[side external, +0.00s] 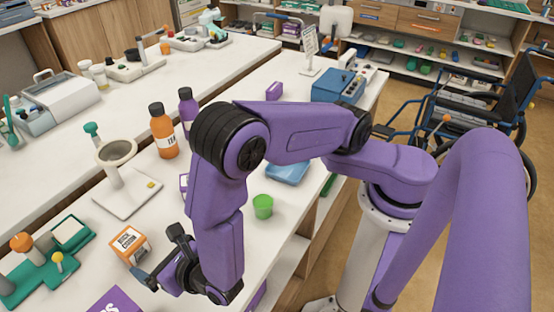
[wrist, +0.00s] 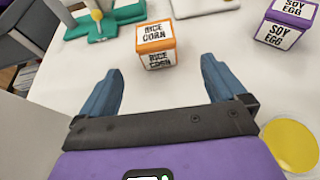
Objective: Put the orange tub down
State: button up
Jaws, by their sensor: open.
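The orange tub (side external: 130,245) is a small box-shaped container with a white label, standing upright on the white bench in the side external view. In the wrist view the tub (wrist: 156,45) shows its "RICE CORN" label, just beyond my fingertips and roughly centred between them. My gripper (wrist: 160,70) is open, with its two blue fingers apart and nothing between them. In the side external view my gripper (side external: 153,264) is low over the bench, close beside the tub; my wrist hides part of it.
A teal stand (side external: 48,262) with knobs is left of the tub. A white stand base (side external: 128,195) is behind it. A purple "SOY EGG" box (wrist: 288,22) is at upper right in the wrist view, and a yellow disc (wrist: 290,146) at lower right. A green cup (side external: 263,206) stands near the edge.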

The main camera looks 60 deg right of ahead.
jog(key=s+d+r+m+g+h, duration=0.25)
jog(key=d+r+m, duration=0.35)
jog(key=d, duration=0.3)
jog(key=s+d+r+m+g+h, duration=0.1)
jog(key=d+r+m+g+h, duration=0.2)
jog(key=d+r+m, duration=0.4)
jog(key=s+d+r+m+g+y, duration=0.2)
jog(key=s+d+m+g+y, duration=0.1)
jog(key=s, duration=0.6)
jog(key=s+d+r+m+g+y, duration=0.2)
jog(key=s+d+m+g+y, duration=0.1)
jog(key=s+d+m, duration=0.4)
jog(key=shift+s+d+g, duration=0.65)
jog(key=shift+s+g, duration=0.2)
jog(key=shift+s, duration=0.25)
